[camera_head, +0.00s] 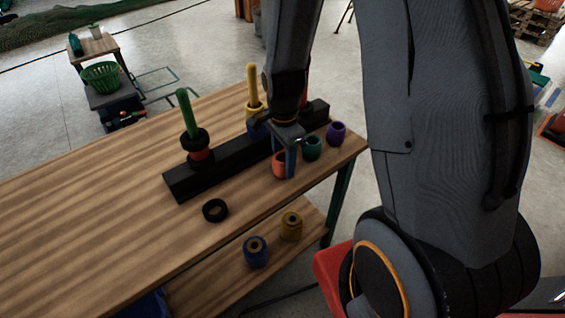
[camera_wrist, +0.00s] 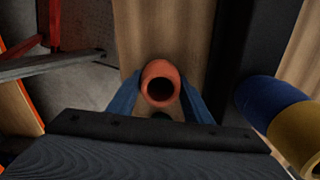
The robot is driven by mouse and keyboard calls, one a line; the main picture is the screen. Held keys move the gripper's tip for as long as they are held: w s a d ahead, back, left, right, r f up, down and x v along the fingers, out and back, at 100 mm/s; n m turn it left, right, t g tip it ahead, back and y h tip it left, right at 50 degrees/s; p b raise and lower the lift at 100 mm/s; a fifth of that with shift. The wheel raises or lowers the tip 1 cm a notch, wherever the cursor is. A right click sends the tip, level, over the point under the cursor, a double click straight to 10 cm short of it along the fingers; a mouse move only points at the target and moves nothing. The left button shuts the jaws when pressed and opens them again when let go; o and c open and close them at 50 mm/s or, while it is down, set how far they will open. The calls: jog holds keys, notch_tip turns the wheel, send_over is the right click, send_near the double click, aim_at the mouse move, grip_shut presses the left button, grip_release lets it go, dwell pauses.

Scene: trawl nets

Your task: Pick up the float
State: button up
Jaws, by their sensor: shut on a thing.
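The orange-red float (camera_head: 280,166) is a short barrel with a hole through it, near the right end of the wooden table. My gripper (camera_head: 289,163) reaches down over it from above. In the wrist view the float (camera_wrist: 160,83) sits between the two blue fingers of my gripper (camera_wrist: 160,92), which are shut on it. I cannot tell whether the float touches the table. A green float (camera_head: 312,148) and a purple float (camera_head: 336,133) stand to its right.
A black block (camera_head: 190,183) carries a green peg (camera_head: 186,112) and a yellow peg (camera_head: 252,85) with rings or floats on them. A black ring (camera_head: 215,210) lies on the table (camera_head: 90,215). Blue (camera_head: 256,252) and yellow (camera_head: 291,226) floats stand on the lower shelf.

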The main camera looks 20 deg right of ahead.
notch_tip(320, 180, up, 10)
jog(key=b, duration=0.1)
jog(key=shift+f, duration=0.2)
dwell(0.7)
